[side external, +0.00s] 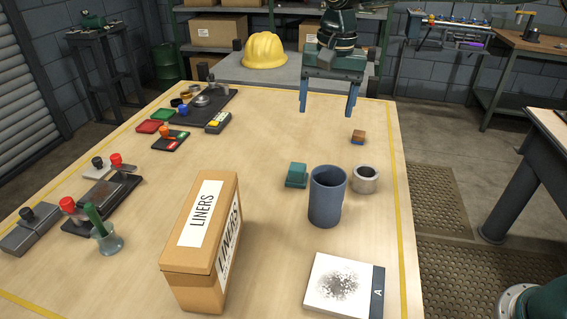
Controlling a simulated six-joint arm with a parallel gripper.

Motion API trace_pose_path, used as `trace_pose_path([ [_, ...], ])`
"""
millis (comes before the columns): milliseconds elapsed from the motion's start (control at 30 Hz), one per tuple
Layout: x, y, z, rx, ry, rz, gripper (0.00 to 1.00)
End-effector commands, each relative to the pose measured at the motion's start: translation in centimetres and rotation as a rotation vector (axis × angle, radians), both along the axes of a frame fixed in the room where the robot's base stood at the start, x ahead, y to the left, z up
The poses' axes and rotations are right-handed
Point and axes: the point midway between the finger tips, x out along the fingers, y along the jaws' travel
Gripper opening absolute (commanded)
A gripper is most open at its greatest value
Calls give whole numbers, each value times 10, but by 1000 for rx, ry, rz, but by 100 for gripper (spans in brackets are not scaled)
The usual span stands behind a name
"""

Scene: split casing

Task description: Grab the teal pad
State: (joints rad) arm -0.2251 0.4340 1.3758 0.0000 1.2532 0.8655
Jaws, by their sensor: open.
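The teal pad (296,175) is a small green-teal block on the wooden table (250,140), just left of a blue-grey cylinder. Its right side is close to the cylinder; I cannot tell whether they touch. My gripper (327,108) hangs over the far part of the table, with its two blue fingers apart and pointing down. Nothing is between the fingers. It is well behind and above the pad.
The tall blue-grey cylinder (327,196) and a grey ring (365,180) stand right of the pad. A LINERS box (202,240) stands in front. Several tools and fixtures line the left side. The table's middle is clear.

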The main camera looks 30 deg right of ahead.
Motion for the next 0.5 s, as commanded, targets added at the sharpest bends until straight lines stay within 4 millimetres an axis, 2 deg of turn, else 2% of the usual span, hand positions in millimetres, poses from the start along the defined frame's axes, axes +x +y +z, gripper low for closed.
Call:
trace_pose_path([
  [200, 30, 23, -34, -8, 54, -76, 73],
  [333, 39, 31, -47, -11, 70, -105, 73],
  [500, 44, 35, -53, -13, 77, -120, 73],
])
